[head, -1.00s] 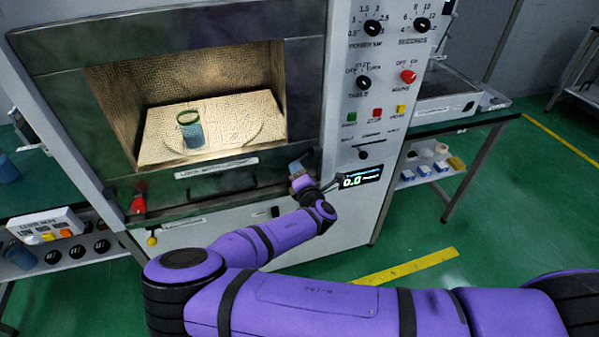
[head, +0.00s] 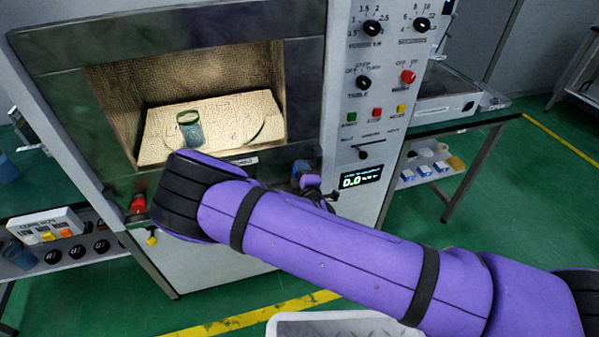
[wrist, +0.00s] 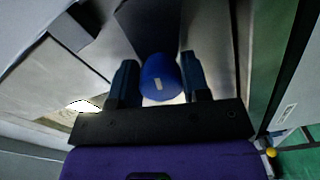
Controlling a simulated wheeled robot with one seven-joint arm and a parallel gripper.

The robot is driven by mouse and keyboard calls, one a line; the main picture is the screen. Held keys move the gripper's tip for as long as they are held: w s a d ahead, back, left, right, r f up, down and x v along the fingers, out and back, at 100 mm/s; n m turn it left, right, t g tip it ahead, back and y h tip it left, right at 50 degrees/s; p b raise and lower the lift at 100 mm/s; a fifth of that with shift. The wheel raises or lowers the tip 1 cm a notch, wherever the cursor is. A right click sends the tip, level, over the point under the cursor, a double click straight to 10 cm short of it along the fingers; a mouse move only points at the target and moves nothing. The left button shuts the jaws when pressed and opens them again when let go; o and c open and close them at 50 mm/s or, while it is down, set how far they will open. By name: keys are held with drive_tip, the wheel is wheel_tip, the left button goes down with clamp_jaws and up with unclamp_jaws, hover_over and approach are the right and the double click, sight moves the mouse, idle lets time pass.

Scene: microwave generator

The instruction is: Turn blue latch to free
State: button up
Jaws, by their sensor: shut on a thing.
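The blue latch (wrist: 160,77) is a rounded blue knob with a small white mark. In the wrist view it sits between the two dark fingers of my gripper (wrist: 159,82), which is shut on it. In the head view a small blue part of the latch (head: 300,168) shows at the lower right of the microwave front (head: 200,185). My gripper and wrist (head: 312,182) are right by it, and the fingers are hard to make out there. My purple arm hides much of the lower front.
A red latch (head: 138,203) and a yellow knob (head: 152,238) are at the lower left. A blue-green cup (head: 191,130) stands in the lit chamber. The control panel (head: 385,70) and display (head: 361,180) are right of the latch.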

drive_tip(key=m, duration=0.6)
drive_tip(key=shift+f, duration=0.15)
drive_tip(key=shift+s+m, duration=0.1)
drive_tip(key=shift+m, duration=1.3)
drive_tip(key=shift+s+a+m, duration=0.1)
drive_tip(key=shift+m, duration=0.2)
drive_tip(key=o, duration=0.9)
drive_tip(key=v, duration=1)
drive_tip(key=shift+s, duration=0.25)
